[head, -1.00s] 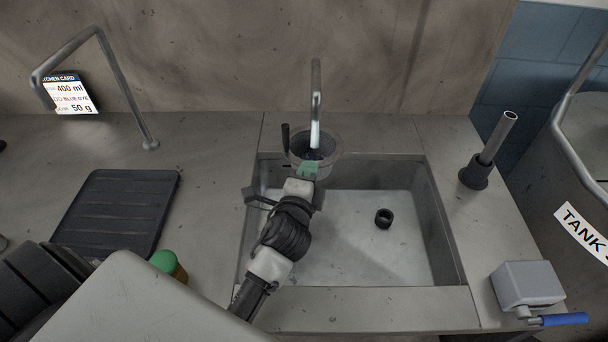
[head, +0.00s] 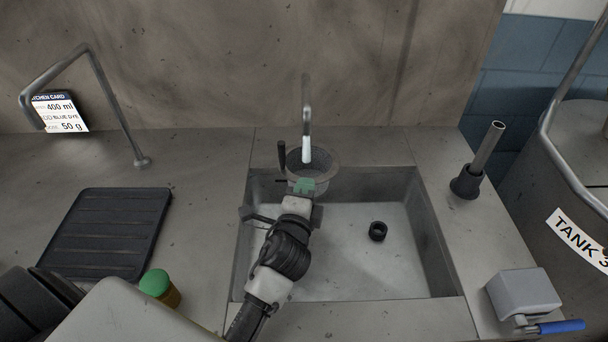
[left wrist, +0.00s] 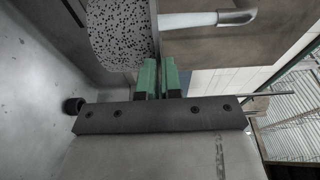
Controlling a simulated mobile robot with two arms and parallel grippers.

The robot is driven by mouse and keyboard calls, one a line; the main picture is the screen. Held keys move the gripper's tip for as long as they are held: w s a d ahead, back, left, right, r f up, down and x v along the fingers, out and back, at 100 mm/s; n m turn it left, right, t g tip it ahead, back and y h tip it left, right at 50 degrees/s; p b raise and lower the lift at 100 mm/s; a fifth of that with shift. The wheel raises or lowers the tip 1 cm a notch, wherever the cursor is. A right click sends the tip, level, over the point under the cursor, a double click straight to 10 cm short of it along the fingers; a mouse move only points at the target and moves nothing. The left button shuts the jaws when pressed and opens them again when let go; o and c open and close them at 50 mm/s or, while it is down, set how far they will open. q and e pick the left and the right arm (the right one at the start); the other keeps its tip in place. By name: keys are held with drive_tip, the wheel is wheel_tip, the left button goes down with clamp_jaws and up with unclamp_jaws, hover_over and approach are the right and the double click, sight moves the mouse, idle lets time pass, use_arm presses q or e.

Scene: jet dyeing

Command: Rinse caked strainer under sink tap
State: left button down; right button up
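The strainer (head: 322,176) is a grey round cup at the back edge of the sink (head: 440,262). It sits under the tap (head: 306,122), and a white stream from the spout reaches into it. In the left wrist view the strainer (left wrist: 118,35) shows a pale wall with many dark specks or holes, beside the tap's stream (left wrist: 190,20). My left gripper (head: 304,186) has green fingertips at the strainer's near rim. In the wrist view its fingers (left wrist: 158,78) are close together on a thin edge of the strainer. My right gripper is out of view.
A black ring (head: 377,231) stands on the sink floor. A black ridged mat (head: 108,232) and a green-capped jar (head: 156,284) are to the left. A grey box with a blue handle (head: 562,327) and an upright pipe (head: 487,148) are to the right.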

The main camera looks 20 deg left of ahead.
use_arm(q)
drive_tip(key=shift+s, duration=0.1)
drive_tip(key=s+a, duration=0.1)
drive_tip(key=s, duration=0.6)
drive_tip(key=shift+s+a, duration=0.15)
drive_tip(key=shift+s, duration=0.25)
idle(1.3)
drive_tip(key=s+r+p, duration=0.3)
drive_tip(key=s+r, duration=0.1)
drive_tip(key=s, duration=0.1)
drive_tip(key=shift+a, duration=0.4)
drive_tip(key=shift+w+d, duration=0.1)
